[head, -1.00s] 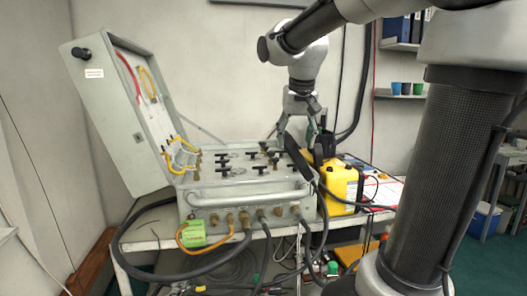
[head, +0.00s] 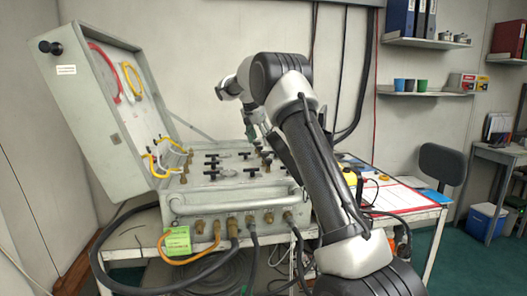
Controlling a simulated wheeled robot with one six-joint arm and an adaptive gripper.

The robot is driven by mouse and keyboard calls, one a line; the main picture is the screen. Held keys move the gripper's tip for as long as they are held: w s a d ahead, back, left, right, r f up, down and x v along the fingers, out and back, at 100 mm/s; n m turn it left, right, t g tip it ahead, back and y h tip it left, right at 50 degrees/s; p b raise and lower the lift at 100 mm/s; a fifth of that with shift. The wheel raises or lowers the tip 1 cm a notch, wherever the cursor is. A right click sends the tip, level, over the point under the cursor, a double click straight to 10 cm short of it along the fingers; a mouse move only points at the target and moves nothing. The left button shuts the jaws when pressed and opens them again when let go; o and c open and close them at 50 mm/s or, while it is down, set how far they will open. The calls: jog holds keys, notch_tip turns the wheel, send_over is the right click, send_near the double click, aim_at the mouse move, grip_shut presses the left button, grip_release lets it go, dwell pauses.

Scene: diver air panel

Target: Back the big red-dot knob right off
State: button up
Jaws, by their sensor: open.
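The air panel (head: 235,197) is a grey case on a table, its top carrying several black T-shaped handles (head: 212,158) and small brass fittings. I cannot make out a red dot on any knob at this size, so I cannot tell which is the big red-dot knob. My gripper (head: 255,140) points down over the right rear part of the panel top. It is open, with nothing seen between its fingers. My arm hides part of it and the panel's right end. I cannot tell whether it touches a handle.
The case's open lid (head: 98,125) leans up at the left, with red and yellow hoses inside. Hoses (head: 150,262) hang from the panel front beside a green tag (head: 178,241). A yellow unit (head: 349,176) stands right of my arm. Papers (head: 400,198) lie on the table's right.

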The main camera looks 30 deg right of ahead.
aim_at(264, 153)
jog(key=x, duration=0.6)
jog(key=shift+d+f, duration=0.1)
jog(key=shift+f, duration=0.25)
jog(key=c, duration=1)
